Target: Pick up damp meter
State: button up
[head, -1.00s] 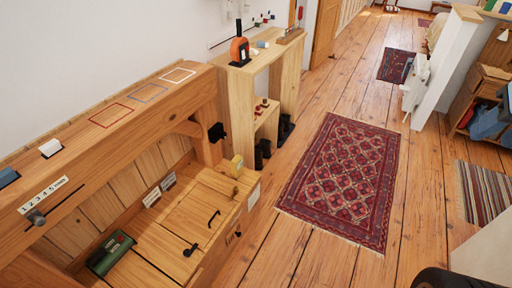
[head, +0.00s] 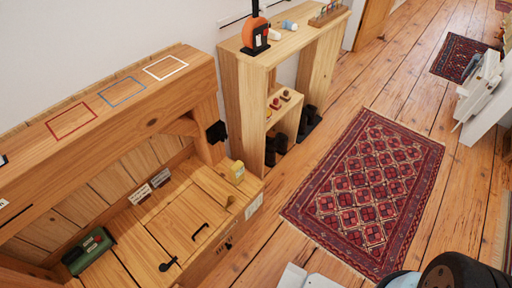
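No object is clearly marked as the damp meter. Candidates in the head view are a small yellow block-like device (head: 236,172) at the right end of the timber bench and a dark green box-shaped device (head: 88,252) at its lower left. An orange rounded device with a black stand (head: 256,33) is upright on the pale wooden table. Parts of my own arm or body show at the bottom right edge, apart from these objects. My gripper's fingers are not in view.
The timber bench (head: 180,228) has a thick beam with red, blue and white outlined rectangles above it. The pale table (head: 240,70) has a lower shelf with small items and black boots beneath. A red patterned rug (head: 365,190) lies on open plank floor.

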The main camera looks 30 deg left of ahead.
aim_at(237, 171)
jog(key=z, duration=0.1)
jog(key=i, duration=0.5)
jog(key=u, duration=2.35)
jog(key=k, duration=0.6)
jog(key=u, duration=0.15)
jog(key=i, duration=0.6)
jog(key=z, duration=0.25)
jog(key=k, duration=0.35)
jog(key=u, duration=0.05)
